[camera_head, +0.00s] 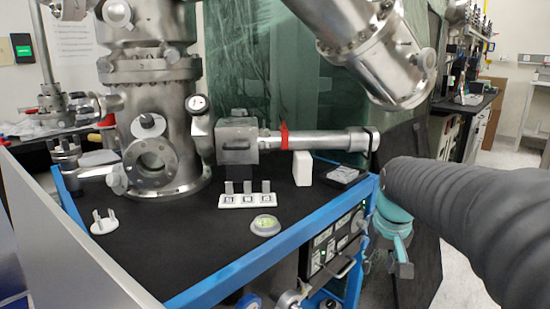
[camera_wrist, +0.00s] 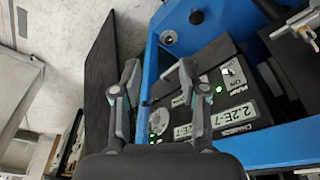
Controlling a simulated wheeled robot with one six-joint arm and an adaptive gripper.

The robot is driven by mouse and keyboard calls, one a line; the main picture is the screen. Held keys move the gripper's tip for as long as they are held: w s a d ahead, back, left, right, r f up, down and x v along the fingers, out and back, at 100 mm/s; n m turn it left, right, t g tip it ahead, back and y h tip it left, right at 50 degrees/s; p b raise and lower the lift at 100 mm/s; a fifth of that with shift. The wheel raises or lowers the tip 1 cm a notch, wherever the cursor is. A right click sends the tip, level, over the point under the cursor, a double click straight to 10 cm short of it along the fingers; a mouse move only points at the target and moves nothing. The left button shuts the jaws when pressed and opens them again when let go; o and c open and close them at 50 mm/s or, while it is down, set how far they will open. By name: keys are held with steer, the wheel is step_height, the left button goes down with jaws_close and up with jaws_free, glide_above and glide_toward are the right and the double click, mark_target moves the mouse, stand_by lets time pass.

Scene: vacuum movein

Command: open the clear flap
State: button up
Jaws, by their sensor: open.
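I cannot make out the clear flap for certain; a small pale patch by the switch (camera_wrist: 229,72) on the pump panel is too small to tell. The dark control panel (camera_wrist: 217,98) shows in the wrist view, with a "PUMP ON" label, green lights and "2.2E-7" readouts. In the head view the panel (camera_head: 316,262) is under the bench's front right edge. My gripper (camera_wrist: 159,72) is open, its two fingers apart with nothing between them. Its right finger overlaps the panel. In the head view, my teal gripper (camera_head: 401,268) hangs beside the bench's right corner.
The blue bench frame (camera_head: 255,257) borders the black top. On it stand a steel chamber (camera_head: 152,165), a white holder with several upright pieces (camera_head: 247,199), a round grey dish (camera_head: 265,226) and a white block (camera_head: 302,168). Open floor (camera_head: 460,255) lies to the right.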

steer(key=s+a+f+t, duration=0.1)
steer(key=s+a, duration=0.2)
steer(key=s, duration=0.6)
steer(key=s+a+t, duration=0.2)
steer(key=s+a, duration=0.1)
steer(key=s, duration=0.5)
steer(key=shift+s+a+f+n, duration=0.2)
steer(key=shift+s+f+n, duration=0.1)
steer(key=shift+s+f, duration=0.1)
